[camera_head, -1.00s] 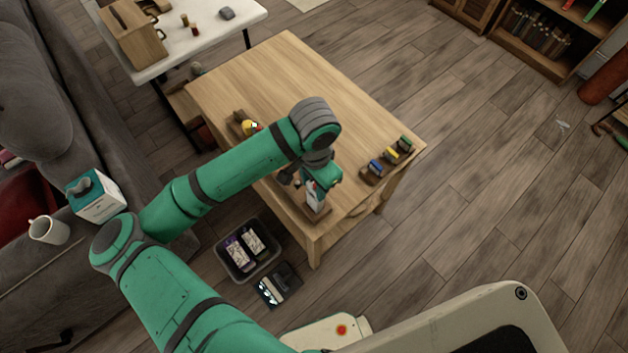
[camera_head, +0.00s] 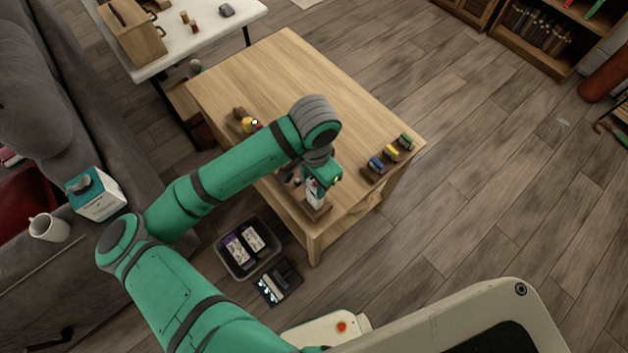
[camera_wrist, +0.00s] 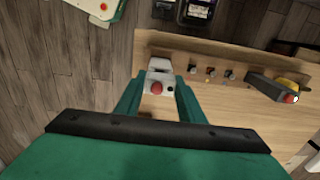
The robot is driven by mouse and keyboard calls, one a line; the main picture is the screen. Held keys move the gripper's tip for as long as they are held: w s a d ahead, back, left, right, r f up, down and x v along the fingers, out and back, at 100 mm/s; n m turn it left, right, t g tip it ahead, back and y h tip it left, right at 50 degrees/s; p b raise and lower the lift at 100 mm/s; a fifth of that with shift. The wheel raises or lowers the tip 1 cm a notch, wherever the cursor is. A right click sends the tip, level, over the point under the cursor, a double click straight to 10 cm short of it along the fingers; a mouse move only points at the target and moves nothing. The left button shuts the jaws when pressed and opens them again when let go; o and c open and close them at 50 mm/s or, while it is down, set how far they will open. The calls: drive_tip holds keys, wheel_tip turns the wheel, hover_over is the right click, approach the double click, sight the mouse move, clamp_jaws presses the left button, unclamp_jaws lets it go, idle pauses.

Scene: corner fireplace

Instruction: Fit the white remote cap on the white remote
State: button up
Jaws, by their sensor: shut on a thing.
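My gripper (camera_head: 318,186) is over the near corner of the wooden table, pointing down. In the wrist view its green fingers (camera_wrist: 159,90) are shut on a small white piece with a red button and a dark green dot, which I take to be the white remote cap (camera_wrist: 158,87). White also shows right below the fingers in the head view, above a wooden stand (camera_head: 319,211); I take this to be the white remote (camera_head: 315,200). The wrist view shows a pale grey-white part (camera_wrist: 160,67) just beyond the fingers. I cannot tell whether cap and remote touch.
Blue, yellow and green pieces on stands (camera_head: 390,157) line the table's right edge. A yellow object (camera_head: 249,126) lies at the left. Small blocks (camera_wrist: 210,72) show near the edge in the wrist view. A dark bin (camera_head: 248,247) is on the floor. The table's far half is clear.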

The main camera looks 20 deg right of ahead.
drive_tip(key=shift+f, duration=1.35)
idle(1.0)
drive_tip(key=o, duration=1)
drive_tip(key=shift+r, duration=0.1)
wheel_tip(320, 180, up, 11)
drive_tip(key=shift+f, duration=0.2)
